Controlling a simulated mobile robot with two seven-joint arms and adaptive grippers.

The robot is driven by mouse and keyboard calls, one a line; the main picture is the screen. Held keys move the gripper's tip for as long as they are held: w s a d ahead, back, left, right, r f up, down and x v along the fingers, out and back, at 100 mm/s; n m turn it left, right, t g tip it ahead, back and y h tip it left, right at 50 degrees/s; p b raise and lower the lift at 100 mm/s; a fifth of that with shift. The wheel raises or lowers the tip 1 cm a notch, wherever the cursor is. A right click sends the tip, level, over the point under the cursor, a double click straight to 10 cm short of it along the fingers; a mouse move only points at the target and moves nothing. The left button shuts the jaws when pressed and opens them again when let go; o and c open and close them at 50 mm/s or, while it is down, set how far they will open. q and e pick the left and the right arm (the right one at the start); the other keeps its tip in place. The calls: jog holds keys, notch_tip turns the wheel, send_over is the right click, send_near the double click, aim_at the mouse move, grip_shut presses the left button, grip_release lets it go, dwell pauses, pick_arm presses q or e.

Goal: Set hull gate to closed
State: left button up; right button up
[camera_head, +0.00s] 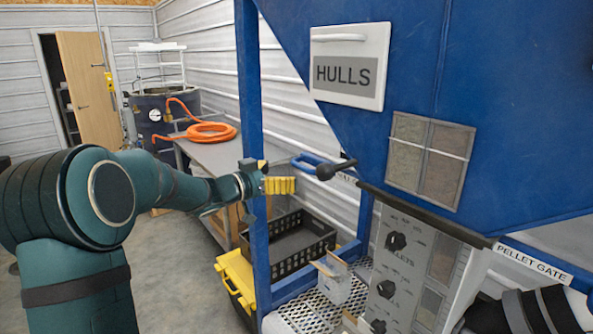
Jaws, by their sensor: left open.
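The blue hopper (500,90) fills the right side, with a HULLS sign (345,72) on its front. A blue gate handle (303,163) with a black knob (335,169) sticks out to the left below the hopper. A partly covered label (347,179) sits beside it, probably the hull gate's. My left gripper (281,185), with yellow fingertips, is open and empty just left of and below the knob, seemingly apart from it. The gap between its fingers is hard to see from this side.
A control panel (397,265) with black knobs and a PELLET GATE label (535,263) are at the lower right. A blue post (250,110) stands close to my left gripper. Behind are a black crate (290,262), a yellow case (236,280) and a table with an orange hose (207,132).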

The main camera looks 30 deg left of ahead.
pick_arm(q)
jog(key=shift+v, duration=2.3)
jog(key=w+d+f+n+g+y+b, duration=0.15)
jog(key=d+f, duration=0.35)
jog(key=f, duration=0.5)
jog(key=d+f+n+g+y+b, duration=0.1)
jog(key=d+f+n, duration=0.3)
jog(key=f, duration=0.7)
jog(key=w+d+f+n+g+y+b, duration=0.1)
jog(key=d+f+g+b, duration=0.1)
jog(key=d+f, duration=0.6)
jog(key=s+d+f+g+b, duration=0.1)
jog(key=s+d+f+g, duration=0.4)
jog(key=s+f, duration=0.6)
jog(key=s+d+f+g+b, duration=0.2)
jog(key=s+d+f+g, duration=0.3)
jog(key=s+d+f, duration=0.4)
jog(key=s+f, duration=0.3)
jog(key=f, duration=0.2)
jog(key=shift+s, duration=0.35)
